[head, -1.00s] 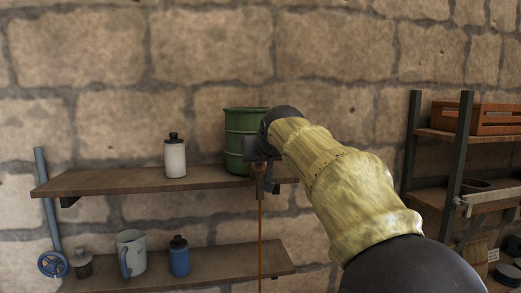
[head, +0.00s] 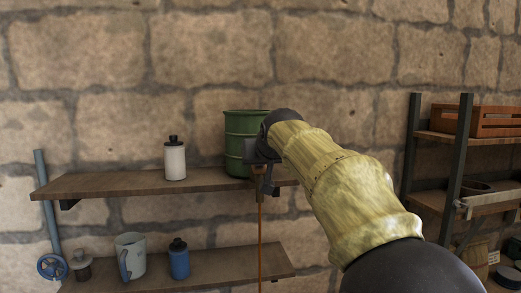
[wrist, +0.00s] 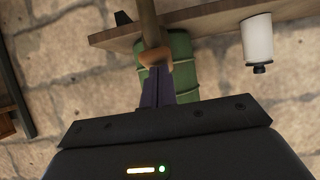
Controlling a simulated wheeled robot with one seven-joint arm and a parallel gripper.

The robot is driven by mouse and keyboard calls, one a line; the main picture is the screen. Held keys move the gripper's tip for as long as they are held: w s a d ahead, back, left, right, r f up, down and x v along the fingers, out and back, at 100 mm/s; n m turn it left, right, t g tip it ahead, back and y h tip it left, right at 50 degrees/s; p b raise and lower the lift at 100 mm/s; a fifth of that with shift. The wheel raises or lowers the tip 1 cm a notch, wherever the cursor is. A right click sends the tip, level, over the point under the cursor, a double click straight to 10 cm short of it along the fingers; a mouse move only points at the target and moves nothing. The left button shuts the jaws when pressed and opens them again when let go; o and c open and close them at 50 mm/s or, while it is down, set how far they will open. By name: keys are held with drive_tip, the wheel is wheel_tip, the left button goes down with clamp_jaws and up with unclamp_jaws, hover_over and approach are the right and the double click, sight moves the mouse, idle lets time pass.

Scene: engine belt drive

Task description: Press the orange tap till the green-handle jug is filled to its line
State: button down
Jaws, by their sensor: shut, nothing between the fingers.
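A green drum (head: 238,135) stands on the upper shelf, partly hidden behind my gripper. The orange-brown tap (wrist: 156,58) is at the drum's front, and a thin orange-brown stream (head: 261,245) falls from it past the lower shelf and out of the bottom of the head view. My gripper (wrist: 157,72) is shut and empty, with its fingertips at the tap; they look to be touching it. The green-handle jug and its line are not in view.
The upper shelf (head: 120,184) also holds a white bottle (head: 175,162). The lower shelf (head: 225,262) holds a pale mug (head: 131,255), a blue bottle (head: 179,260) and a small dark-lidded jar (head: 83,266). A rack with a wooden crate (head: 495,120) stands at right.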

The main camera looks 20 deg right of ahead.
drive_tip(key=shift+f, duration=0.15)
drive_tip(key=s+r, duration=0.9)
drive_tip(key=shift+s+a+r, duration=0.15)
drive_tip(key=shift+s+a, duration=0.15)
drive_tip(key=shift+a, duration=0.1)
drive_tip(key=shift+w, duration=0.1)
idle(1.1)
idle(0.3)
